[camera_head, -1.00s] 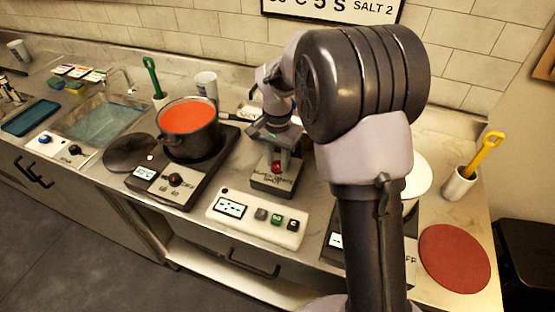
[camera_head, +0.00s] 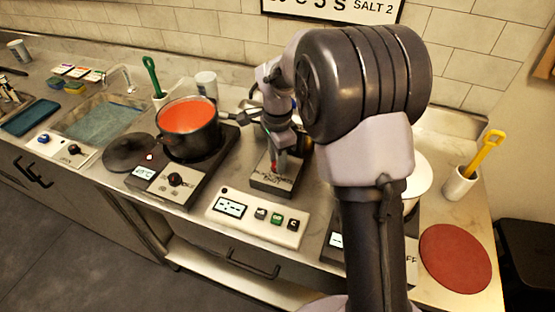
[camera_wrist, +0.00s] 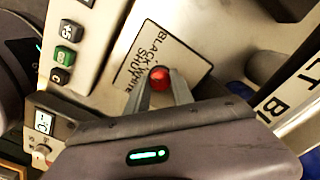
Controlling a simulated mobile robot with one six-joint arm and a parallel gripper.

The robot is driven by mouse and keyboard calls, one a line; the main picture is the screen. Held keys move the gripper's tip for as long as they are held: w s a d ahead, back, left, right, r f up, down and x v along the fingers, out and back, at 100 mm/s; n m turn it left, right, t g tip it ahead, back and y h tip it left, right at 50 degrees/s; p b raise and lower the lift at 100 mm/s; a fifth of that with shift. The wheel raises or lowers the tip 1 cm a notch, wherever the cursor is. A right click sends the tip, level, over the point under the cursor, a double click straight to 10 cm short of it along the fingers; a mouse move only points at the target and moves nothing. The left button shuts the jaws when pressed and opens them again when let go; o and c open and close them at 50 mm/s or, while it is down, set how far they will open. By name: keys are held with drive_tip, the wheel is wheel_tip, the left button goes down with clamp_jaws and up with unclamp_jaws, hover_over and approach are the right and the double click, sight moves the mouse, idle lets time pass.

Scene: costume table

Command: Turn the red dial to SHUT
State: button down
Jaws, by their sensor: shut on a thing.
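The red dial (camera_wrist: 160,78) is a small round red knob on a box with a pale top plate (camera_wrist: 140,55). The plate is lettered BLACK, WHITE and SHUT. In the wrist view my gripper (camera_wrist: 163,85) has its two fingers closed on the dial, one on each side. In the head view my gripper (camera_head: 279,160) reaches down to the box (camera_head: 265,182), and only a sliver of red shows beside the fingers. Any pointer mark on the dial is hidden or too small to see, so I cannot tell which word it faces.
A white panel (camera_head: 268,238) with a display and several buttons stands just in front of the box. A pot of orange-red liquid (camera_head: 188,125) sits on a hob to the left, its handle towards my arm. A red round mat (camera_head: 455,258) lies at the right.

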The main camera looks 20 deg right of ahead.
idle(0.4)
drive_tip(key=c, duration=1.1)
unclamp_jaws()
drive_tip(key=shift+r, duration=0.1)
wheel_tip(320, 180, up, 17)
drive_tip(key=p, duration=0.6)
drive_tip(key=shift+r+p, duration=0.15)
drive_tip(key=shift+p, duration=0.25)
